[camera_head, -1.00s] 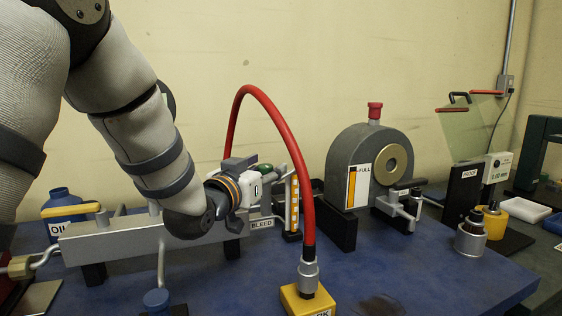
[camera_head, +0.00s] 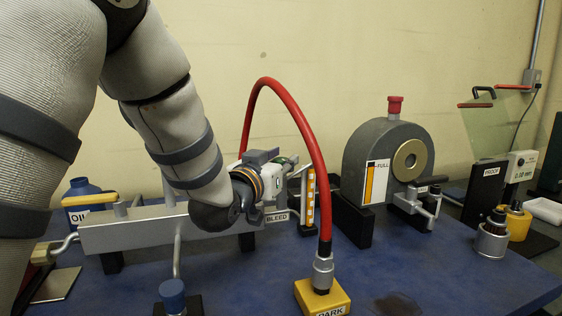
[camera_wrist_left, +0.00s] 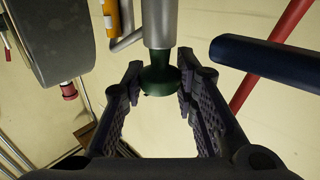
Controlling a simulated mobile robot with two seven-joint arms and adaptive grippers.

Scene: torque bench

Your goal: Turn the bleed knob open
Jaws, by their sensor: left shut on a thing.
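The bleed knob is a dark green, flared knob (camera_wrist_left: 158,78) on the end of a grey metal stem (camera_wrist_left: 160,22) in the left wrist view. The jaws of my left gripper (camera_wrist_left: 160,84) stand on both sides of it and are shut on it. In the head view my left gripper (camera_head: 276,172) is at the right end of the grey manifold (camera_head: 140,230), just above the BLEED label (camera_head: 277,218). Only a bit of green shows there, so the knob's turn cannot be told. My right gripper is not in view.
A yellow-marked gauge strip (camera_head: 310,198) stands beside the gripper. A grey round housing (camera_head: 368,150) is further right. The blue bench top (camera_head: 440,275) is open at front right.

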